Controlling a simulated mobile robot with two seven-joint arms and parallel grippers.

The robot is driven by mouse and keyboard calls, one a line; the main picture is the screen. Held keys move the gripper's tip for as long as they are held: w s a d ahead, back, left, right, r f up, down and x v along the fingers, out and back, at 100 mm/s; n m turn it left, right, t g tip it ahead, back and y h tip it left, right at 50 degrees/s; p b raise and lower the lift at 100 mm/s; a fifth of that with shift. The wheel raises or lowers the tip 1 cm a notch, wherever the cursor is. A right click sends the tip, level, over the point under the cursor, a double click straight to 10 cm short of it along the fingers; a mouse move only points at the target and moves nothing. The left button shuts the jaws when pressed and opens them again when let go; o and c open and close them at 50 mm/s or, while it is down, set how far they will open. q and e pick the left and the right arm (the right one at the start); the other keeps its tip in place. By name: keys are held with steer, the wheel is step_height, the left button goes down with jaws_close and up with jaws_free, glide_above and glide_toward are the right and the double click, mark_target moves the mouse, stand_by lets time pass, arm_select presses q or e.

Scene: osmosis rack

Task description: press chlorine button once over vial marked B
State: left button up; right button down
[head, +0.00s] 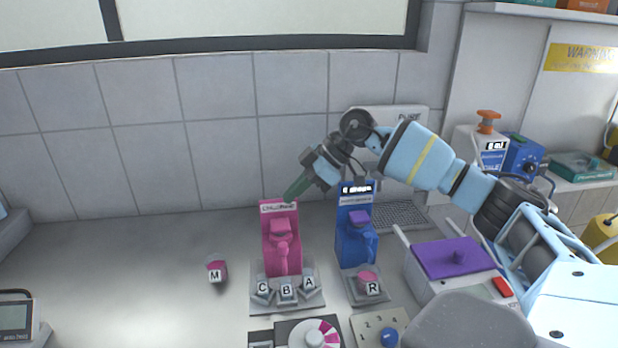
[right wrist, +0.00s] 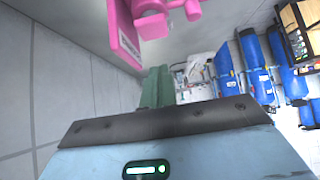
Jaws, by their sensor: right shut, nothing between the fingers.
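The pink dispenser (head: 281,245) stands on the bench, its top label blurred, with a pink button-like block and spout on its front. It also shows at the top of the right wrist view (right wrist: 128,32). Three lettered vials sit in a grey holder at its foot: C (head: 263,289), B (head: 287,292) in the middle and A (head: 309,284). My right gripper (head: 291,193) is shut and empty, its green fingers beside the top of the pink dispenser; I cannot tell whether they touch it. The green fingers also show in the right wrist view (right wrist: 156,87). My left gripper is out of view.
A blue dispenser (head: 351,240) with vial R (head: 370,286) stands just right. Vial M (head: 216,272) stands alone at left. A purple-lidded box (head: 455,258), a dial panel (head: 315,337) and a numbered panel (head: 378,324) are nearby. The left bench is mostly clear.

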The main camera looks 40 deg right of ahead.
mark_target(276, 224)
steer(key=f, duration=0.2)
steer(key=a+f, duration=0.1)
steer(key=f, duration=0.1)
steer(key=shift+w+a, duration=0.1)
steer(key=shift+w, duration=0.3)
steer(key=shift+f, duration=0.7)
